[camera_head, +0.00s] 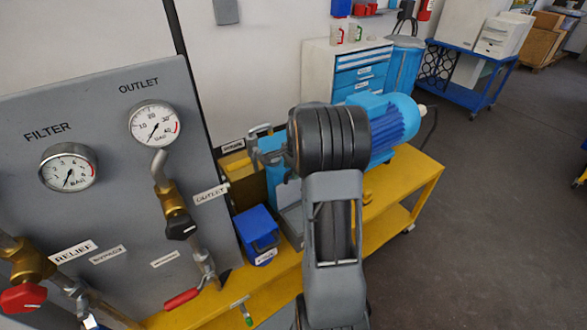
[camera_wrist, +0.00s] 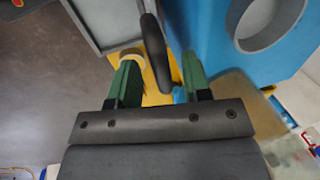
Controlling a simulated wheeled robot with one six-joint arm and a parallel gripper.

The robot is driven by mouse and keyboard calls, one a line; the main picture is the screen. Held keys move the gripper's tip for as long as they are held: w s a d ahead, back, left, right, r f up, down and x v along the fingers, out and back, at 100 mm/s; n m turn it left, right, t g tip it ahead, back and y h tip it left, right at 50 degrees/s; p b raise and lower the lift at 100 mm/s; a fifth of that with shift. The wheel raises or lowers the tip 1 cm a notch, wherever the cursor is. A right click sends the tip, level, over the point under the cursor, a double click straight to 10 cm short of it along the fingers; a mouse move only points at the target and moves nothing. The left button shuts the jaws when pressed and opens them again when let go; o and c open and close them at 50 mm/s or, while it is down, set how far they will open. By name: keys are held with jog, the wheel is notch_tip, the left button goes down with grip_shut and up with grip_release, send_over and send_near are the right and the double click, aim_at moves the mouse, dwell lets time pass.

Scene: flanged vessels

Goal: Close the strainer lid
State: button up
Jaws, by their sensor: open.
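In the wrist view my gripper (camera_wrist: 160,62) has its two green fingers apart. A dark, elongated rounded part (camera_wrist: 155,50) shows between them; I cannot tell whether either finger touches it. It may be the strainer lid or its handle, seen nearly edge-on. To the right is a blue body (camera_wrist: 212,40) with a round grey-rimmed opening (camera_wrist: 242,38). In the head view a blue machine with a ribbed motor (camera_head: 395,120) stands on the yellow bench (camera_head: 415,185). My arm covers part of it and hides the gripper. No strainer lid can be clearly made out there.
A grey panel (camera_head: 105,205) with gauges, valves and pipes stands at the left. A blue box (camera_head: 256,233) sits on the bench beside my arm. A grey-framed box (camera_wrist: 100,42) lies close to the left finger. Open floor (camera_head: 500,220) is at the right.

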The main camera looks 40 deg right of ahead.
jog(key=shift+c, duration=0.3)
grip_shut()
dwell(0.3)
